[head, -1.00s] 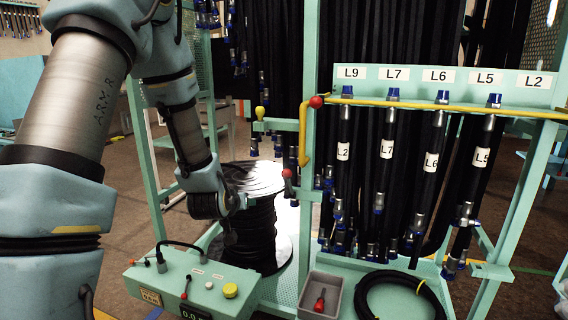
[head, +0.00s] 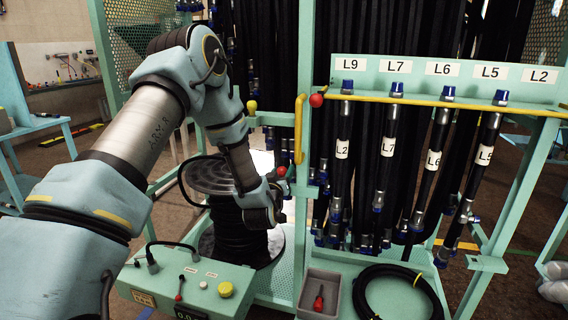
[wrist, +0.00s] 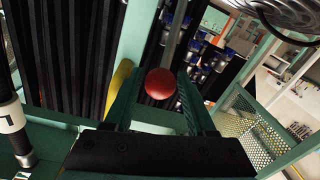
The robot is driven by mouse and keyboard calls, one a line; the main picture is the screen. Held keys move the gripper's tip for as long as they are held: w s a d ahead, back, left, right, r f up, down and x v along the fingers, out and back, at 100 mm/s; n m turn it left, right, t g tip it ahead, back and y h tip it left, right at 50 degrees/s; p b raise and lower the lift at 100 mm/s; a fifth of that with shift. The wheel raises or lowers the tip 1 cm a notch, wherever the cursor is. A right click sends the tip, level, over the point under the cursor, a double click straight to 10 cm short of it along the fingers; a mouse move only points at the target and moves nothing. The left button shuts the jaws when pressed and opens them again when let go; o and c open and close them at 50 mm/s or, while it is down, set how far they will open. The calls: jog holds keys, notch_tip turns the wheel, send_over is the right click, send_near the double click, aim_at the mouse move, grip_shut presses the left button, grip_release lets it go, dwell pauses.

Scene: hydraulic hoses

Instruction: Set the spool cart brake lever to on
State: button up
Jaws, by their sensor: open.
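A red ball knob (head: 281,171) stands beside the cable spool (head: 212,176), at the green frame post. My gripper (head: 277,192) is right at this knob in the head view. In the wrist view the red ball (wrist: 160,84) sits between the two spread fingers of my gripper (wrist: 160,100), with gaps on both sides. The jaws are open. The knob's stem is mostly hidden, and no on or off marking shows. I cannot tell for sure that this knob is the brake lever.
Another red ball (head: 316,100) and a yellow bar (head: 299,128) are on the post above. A yellow knob (head: 251,105) is to their left. Hoses hang on the labelled rack (head: 445,72). A control box (head: 185,285) and a grey bin (head: 320,292) are in front.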

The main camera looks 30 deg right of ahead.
jog(key=shift+p+x, duration=0.4)
jog(key=shift+x, duration=1.35)
grip_shut()
